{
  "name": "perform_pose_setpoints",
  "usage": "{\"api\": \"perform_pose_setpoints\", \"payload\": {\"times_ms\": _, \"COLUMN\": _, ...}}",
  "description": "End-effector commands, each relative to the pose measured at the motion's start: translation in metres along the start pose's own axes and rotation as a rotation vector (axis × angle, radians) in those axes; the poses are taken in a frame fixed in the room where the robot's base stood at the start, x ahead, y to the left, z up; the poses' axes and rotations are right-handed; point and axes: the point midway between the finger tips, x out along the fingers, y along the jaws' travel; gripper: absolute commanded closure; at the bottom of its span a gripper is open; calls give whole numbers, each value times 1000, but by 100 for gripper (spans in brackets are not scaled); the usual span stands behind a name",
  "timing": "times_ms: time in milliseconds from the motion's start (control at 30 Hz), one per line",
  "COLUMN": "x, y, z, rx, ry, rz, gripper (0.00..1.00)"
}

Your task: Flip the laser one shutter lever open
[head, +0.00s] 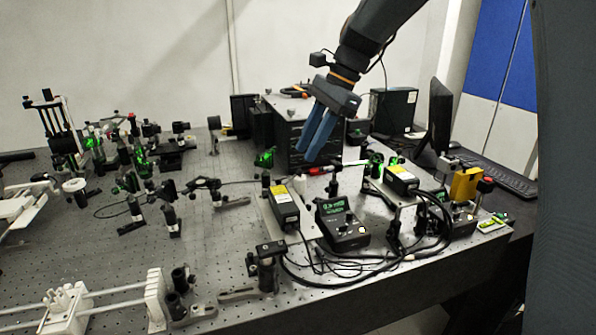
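Two black laser boxes with yellow labels stand on the optical bench (225,250): a nearer laser (284,207) left of centre and another laser (401,181) to its right. I cannot tell which one is laser one. Their shutter levers are too small to make out, so their positions are unclear. My gripper (305,153) has two blue fingers pointing down and left, with a narrow gap between them. It appears open and empty, and in the picture it is above and behind the nearer laser, in front of a dark cabinet (285,125).
A black controller (343,226) with a green display stands between the lasers. Black cables (330,284) loop along the front edge. Several optic mounts with green light fill the left and back. A yellow block (466,184), monitor (438,117) and keyboard (500,177) are at right.

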Motion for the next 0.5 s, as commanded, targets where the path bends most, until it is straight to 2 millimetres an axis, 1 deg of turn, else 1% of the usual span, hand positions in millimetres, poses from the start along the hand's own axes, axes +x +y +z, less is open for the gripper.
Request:
{"api": "perform_pose_setpoints", "payload": {"times_ms": 300, "x": 47, "y": 2, "z": 0, "rx": 1, "ry": 0, "rz": 4, "gripper": 74}}
{"api": "perform_pose_setpoints", "payload": {"times_ms": 500, "x": 67, "y": 2, "z": -1, "rx": -1, "ry": 1, "rz": 3, "gripper": 74}}
